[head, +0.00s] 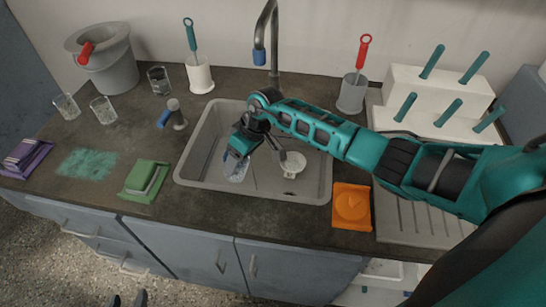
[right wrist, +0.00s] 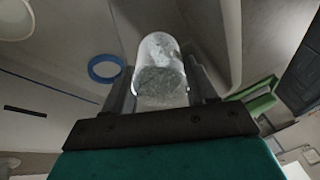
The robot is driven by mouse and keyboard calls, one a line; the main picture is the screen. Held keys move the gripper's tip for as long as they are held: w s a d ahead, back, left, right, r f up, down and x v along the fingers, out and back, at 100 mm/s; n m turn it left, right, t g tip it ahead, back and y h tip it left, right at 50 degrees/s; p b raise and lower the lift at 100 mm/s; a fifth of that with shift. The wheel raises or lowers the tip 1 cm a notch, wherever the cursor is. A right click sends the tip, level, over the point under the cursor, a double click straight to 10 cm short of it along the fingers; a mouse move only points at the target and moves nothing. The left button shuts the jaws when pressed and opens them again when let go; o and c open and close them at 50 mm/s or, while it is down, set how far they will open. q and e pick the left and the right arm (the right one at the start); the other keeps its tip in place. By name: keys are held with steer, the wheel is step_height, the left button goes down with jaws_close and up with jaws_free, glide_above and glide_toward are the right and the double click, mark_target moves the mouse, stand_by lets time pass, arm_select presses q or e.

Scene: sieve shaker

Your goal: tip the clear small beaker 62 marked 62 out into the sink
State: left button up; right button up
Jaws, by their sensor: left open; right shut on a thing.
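The sink (head: 255,187) is a grey basin set into the dark counter. My right gripper (head: 240,155) is over its left part, shut on a clear small beaker (head: 236,171). In the right wrist view the beaker (right wrist: 161,72) sits between the two fingers, with a greyish speckled look in its lower part. It appears tilted; I cannot tell whether anything is flowing out. I cannot read a number on it. My left gripper (head: 128,299) is open and empty at the bottom edge of the head view, in front of the cabinets.
A white round piece (head: 293,164) lies in the sink, under the tap (head: 265,45). Other glass beakers (head: 104,110) stand at the back left. A green sponge stack (head: 146,178) is left of the sink, an orange item (head: 352,206) right of it.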

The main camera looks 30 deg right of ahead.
steer(key=shift+s+d+r+y, duration=0.1)
steer(key=shift+d+r+y, duration=0.05)
steer(key=shift+d+y, duration=0.5)
stand_by(0.3)
steer(key=shift+s+d+r+y, duration=0.1)
steer(key=shift+d+r+y, duration=0.15)
steer(key=shift+d+y, duration=0.6)
stand_by(0.5)
steer(key=shift+d+b, duration=0.1)
steer(key=shift+b, duration=0.2)
steer(key=shift+d+t+y+b, duration=0.3)
steer(key=shift+y+b, duration=0.1)
steer(key=shift+b, duration=0.1)
steer(key=y+b, duration=0.1)
steer(key=b, duration=0.2)
steer(key=y+b, duration=0.1)
steer(key=b, duration=0.2)
steer(key=shift+s+d+r+b, duration=0.1)
steer(key=shift+d+r+b, duration=0.15)
steer(key=shift+d+b, duration=0.15)
stand_by(0.7)
steer(key=shift+y+b, duration=0.3)
steer(key=shift+b, duration=0.65)
